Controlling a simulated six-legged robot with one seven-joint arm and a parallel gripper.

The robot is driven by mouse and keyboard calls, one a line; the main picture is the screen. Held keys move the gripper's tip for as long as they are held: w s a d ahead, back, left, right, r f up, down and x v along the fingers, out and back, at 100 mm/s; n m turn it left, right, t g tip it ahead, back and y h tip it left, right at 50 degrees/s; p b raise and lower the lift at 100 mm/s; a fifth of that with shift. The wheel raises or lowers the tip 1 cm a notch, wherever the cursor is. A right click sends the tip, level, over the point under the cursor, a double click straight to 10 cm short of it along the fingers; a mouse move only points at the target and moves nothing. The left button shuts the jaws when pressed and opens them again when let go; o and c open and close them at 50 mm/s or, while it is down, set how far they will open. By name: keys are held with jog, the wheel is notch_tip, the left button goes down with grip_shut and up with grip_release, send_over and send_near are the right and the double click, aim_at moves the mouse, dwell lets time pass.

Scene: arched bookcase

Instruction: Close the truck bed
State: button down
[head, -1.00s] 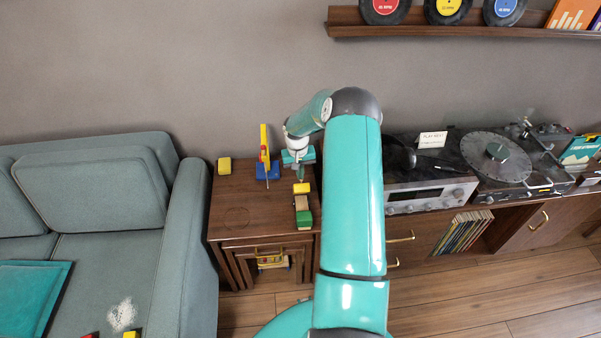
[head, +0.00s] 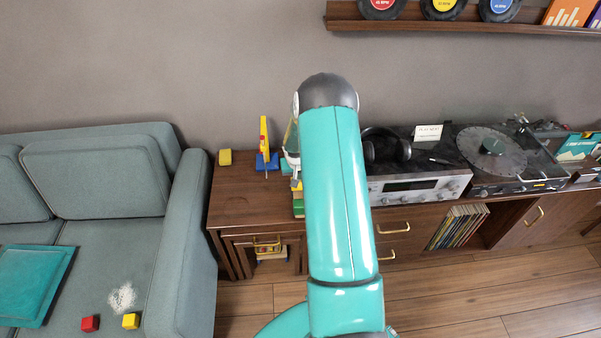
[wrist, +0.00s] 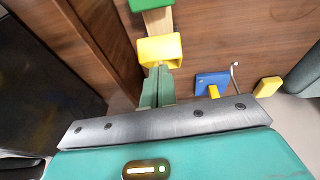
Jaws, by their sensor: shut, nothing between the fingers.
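The toy truck stands on the dark wooden side table (head: 240,190). In the wrist view it has a yellow part (wrist: 160,50) nearest me, a light wood middle (wrist: 158,20) and a green end (wrist: 145,4). In the head view my arm hides most of it; a bit of its green part (head: 298,209) shows. My gripper (wrist: 158,78) is shut and empty, its green fingers pointing at the yellow part. The fingertips are right at its near edge; I cannot tell whether they touch. In the head view my gripper is mostly behind my arm.
A blue and yellow toy (head: 266,160) and a yellow block (head: 225,157) stand at the back of the table. The sofa (head: 190,240) is left; the stereo receiver (head: 420,186) and turntable (head: 490,150) are right. The table's front left is clear.

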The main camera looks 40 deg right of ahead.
aim_at(300, 200)
jog(key=s+a+f, duration=0.2)
jog(key=s+f, duration=0.1)
jog(key=shift+s+a+f, duration=0.1)
jog(key=shift+s+a, duration=0.1)
jog(key=shift+s, duration=0.1)
jog(key=shift+s+a+f, duration=0.35)
jog(key=shift+s+f, duration=0.05)
jog(key=shift+f, duration=0.25)
jog(key=shift+w+d, duration=0.1)
dwell(0.8)
